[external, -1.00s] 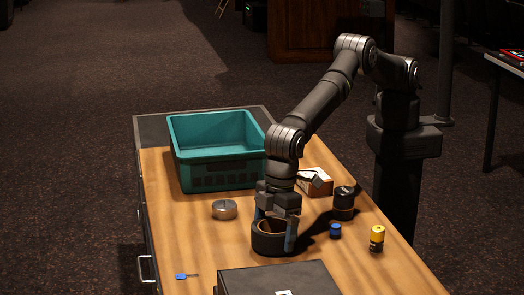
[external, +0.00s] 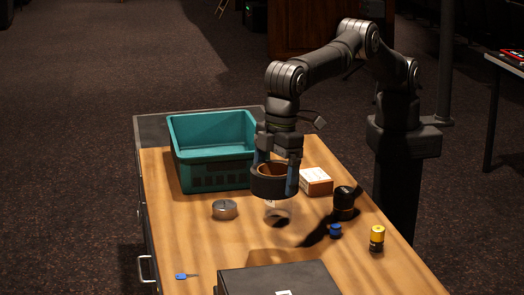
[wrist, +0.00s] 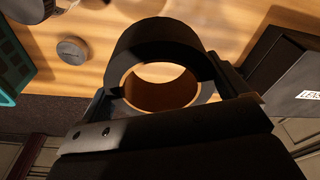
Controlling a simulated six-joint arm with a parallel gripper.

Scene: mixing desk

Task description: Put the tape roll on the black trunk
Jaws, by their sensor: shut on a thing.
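The tape roll (external: 273,186) is a thick black ring with a brown inner core. My gripper (external: 276,178) is shut on it and holds it above the wooden desk, with its shadow on the wood below. In the wrist view the tape roll (wrist: 155,42) fills the middle, between the fingers. The black trunk (external: 262,283) lies at the near edge of the external view, cut off by the frame, with a white label on it. In the wrist view the black trunk (wrist: 280,80) shows at the right, apart from the roll.
A teal crate (external: 212,170) stands at the back left. A clear jar (external: 278,212) is partly hidden under the roll. A metal tin (external: 225,209), a small box (external: 316,181), a black canister (external: 344,201), a blue cap (external: 335,231), a yellow-topped battery (external: 377,238) and a blue-handled key (external: 185,276) lie around.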

